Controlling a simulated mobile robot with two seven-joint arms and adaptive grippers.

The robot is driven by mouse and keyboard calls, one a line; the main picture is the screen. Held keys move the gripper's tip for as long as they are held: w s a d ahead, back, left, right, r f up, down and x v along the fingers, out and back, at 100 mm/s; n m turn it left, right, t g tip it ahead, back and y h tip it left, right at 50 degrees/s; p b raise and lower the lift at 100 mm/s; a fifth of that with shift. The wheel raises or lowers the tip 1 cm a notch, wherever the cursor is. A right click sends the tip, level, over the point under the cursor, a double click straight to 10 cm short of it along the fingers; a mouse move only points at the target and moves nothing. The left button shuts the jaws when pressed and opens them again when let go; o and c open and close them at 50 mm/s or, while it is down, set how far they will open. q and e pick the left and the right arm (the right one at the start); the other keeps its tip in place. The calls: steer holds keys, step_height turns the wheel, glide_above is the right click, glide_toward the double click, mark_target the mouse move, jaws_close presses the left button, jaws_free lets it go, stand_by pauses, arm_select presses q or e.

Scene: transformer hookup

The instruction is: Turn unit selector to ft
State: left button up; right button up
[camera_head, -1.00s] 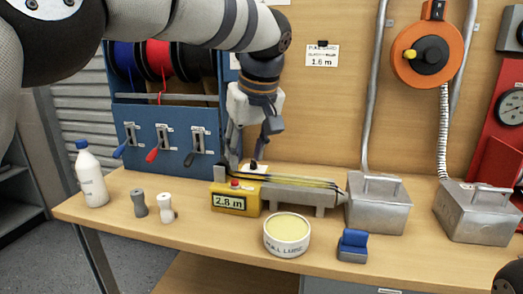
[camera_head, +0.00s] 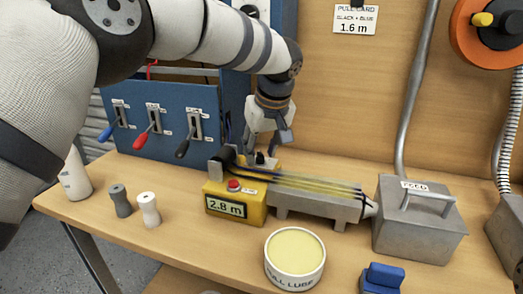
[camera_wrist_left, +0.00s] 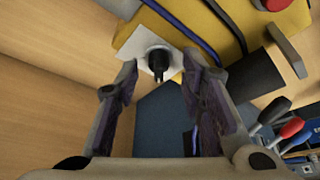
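The yellow meter (camera_head: 258,208) stands on the bench with a red button and a display (camera_head: 226,207) reading 2.8 m. The unit selector is a small black knob (camera_head: 261,158) at its back. In the left wrist view the knob (camera_wrist_left: 158,62) sits on a white plate (camera_wrist_left: 142,48); any unit marks are unreadable. My left gripper (camera_head: 270,146) points down at the knob from above. In the left wrist view its fingers (camera_wrist_left: 161,74) are open, with the knob between the tips and a gap on both sides. My right gripper is not in view.
Cables run over a grey trough (camera_head: 312,204) right of the meter. A metal box (camera_head: 415,230) stands beyond it. A lube tub (camera_head: 295,260) and a blue block (camera_head: 382,277) sit in front. A lever panel (camera_head: 160,120) stands behind left.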

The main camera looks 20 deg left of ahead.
arm_select(q)
steer(key=shift+w+f, duration=0.15)
steer(key=shift+f, duration=0.1)
jaws_close()
steer(key=shift+r, duration=0.1)
